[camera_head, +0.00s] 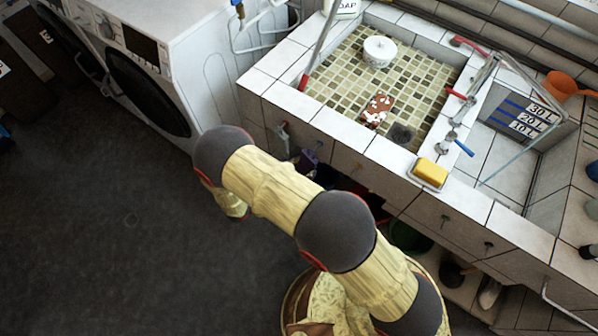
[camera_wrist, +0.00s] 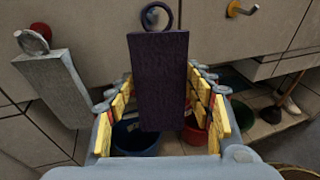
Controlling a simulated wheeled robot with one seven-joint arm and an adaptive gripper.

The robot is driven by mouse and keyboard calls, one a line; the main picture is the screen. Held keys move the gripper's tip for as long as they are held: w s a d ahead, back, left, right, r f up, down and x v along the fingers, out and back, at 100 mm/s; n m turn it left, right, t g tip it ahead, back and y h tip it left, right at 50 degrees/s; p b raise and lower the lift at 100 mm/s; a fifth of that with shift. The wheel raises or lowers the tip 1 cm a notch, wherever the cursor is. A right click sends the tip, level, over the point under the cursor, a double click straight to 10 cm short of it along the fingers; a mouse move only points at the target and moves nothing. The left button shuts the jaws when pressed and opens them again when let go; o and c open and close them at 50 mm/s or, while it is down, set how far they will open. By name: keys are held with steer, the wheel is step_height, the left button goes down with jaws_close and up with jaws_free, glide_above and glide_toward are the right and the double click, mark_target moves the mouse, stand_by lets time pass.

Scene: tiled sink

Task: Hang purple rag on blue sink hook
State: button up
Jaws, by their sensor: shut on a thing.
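The purple rag (camera_wrist: 160,85) is a dark upright slab with a ring (camera_wrist: 157,16) at its top. In the wrist view it fills the space between the yellow-padded fingers of my gripper (camera_wrist: 161,74), which is shut on it. The rag's ring is in front of the tiled sink wall. Something small shows inside the ring; I cannot tell whether it is the blue hook or whether the ring touches it. In the head view a small bit of purple (camera_head: 308,160) shows by the sink front, and my arm hides the gripper.
A grey rag (camera_wrist: 55,85) hangs by its ring from a red hook (camera_wrist: 41,31) at left. A yellow-tipped hook (camera_wrist: 243,10) is at right. Below are a blue bucket (camera_wrist: 135,138), a red bucket (camera_wrist: 196,132) and a green bucket (camera_wrist: 240,117). A washing machine (camera_head: 140,70) stands left of the sink.

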steer(key=shift+w+d+f, duration=0.15)
steer(key=shift+w+d, duration=0.15)
steer(key=shift+w, duration=0.05)
steer(key=shift+w+d+f+b, duration=0.3)
steer(key=shift+w+f+b, duration=0.15)
steer(key=shift+b, duration=0.1)
steer(key=o, duration=1.2)
steer(key=shift+o, duration=0.2)
steer(key=v, duration=1.2)
